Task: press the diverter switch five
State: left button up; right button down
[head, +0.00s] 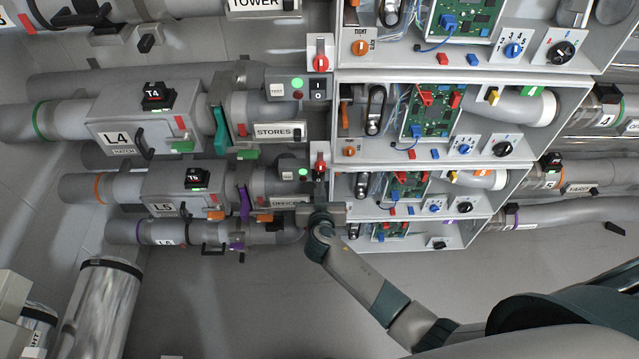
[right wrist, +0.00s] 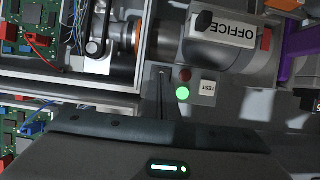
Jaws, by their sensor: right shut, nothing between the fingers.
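My right gripper (head: 319,190) comes up from below to the panel of line five, at the OFFICE pipe (head: 285,204). Its fingers are shut and empty. In the right wrist view the thin dark fingertips (right wrist: 161,90) are beside a lit green lamp (right wrist: 182,93), a dark red lamp (right wrist: 185,75) and a white TEST button (right wrist: 207,88). The green lamp also shows in the head view (head: 303,172). I cannot make out diverter switch five; the gripper covers that spot. Contact cannot be told. On line four a black switch (head: 317,88) sits beside the lamps. My left gripper is out of view.
A red-handled knob (head: 320,161) is just above the gripper. Open grey cabinets with circuit boards (head: 432,110) and dials stand to the right. An orange ring and an OFFICE label (right wrist: 236,32) are close in the right wrist view. The floor below (head: 240,300) is clear.

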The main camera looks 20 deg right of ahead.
aim_at(318, 177)
jog(key=shift+x, duration=0.9)
jog(key=shift+f, duration=0.1)
jog(key=t+b, duration=0.1)
jog(key=b, duration=0.3)
jog(key=shift+w, duration=0.25)
